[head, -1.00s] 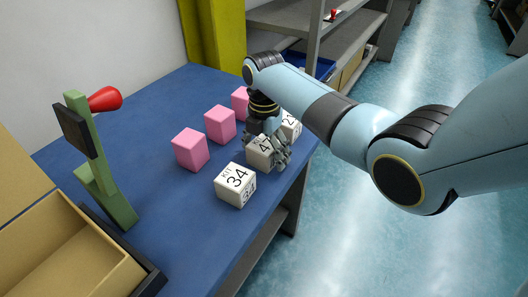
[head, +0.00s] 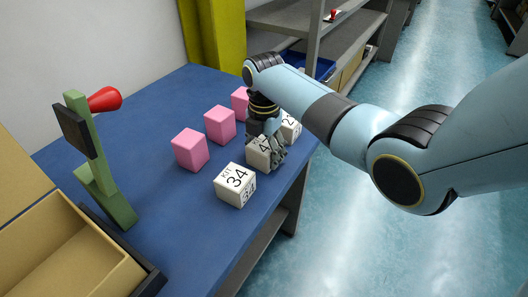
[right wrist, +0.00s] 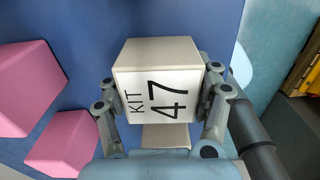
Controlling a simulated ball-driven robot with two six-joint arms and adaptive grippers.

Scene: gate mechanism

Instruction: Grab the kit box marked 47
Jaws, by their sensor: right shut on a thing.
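The white kit box marked 47 (head: 257,153) stands on the blue table, in the middle of a row of white boxes. In the right wrist view its face with "KIT 47" (right wrist: 158,100) is plain to see. My right gripper (head: 270,150) comes down over it from above. Its fingers are shut on the two sides of the box, as the right wrist view (right wrist: 160,105) shows. Part of the box is hidden behind the fingers in the head view. My left gripper is not in view.
The kit box marked 34 (head: 236,186) stands in front, and another white box (head: 291,126) stands behind. Several pink blocks (head: 190,149) line up to the left. A green stand with a red knob (head: 105,99) and an open tan box (head: 75,245) are at the left. The table's right edge is close.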

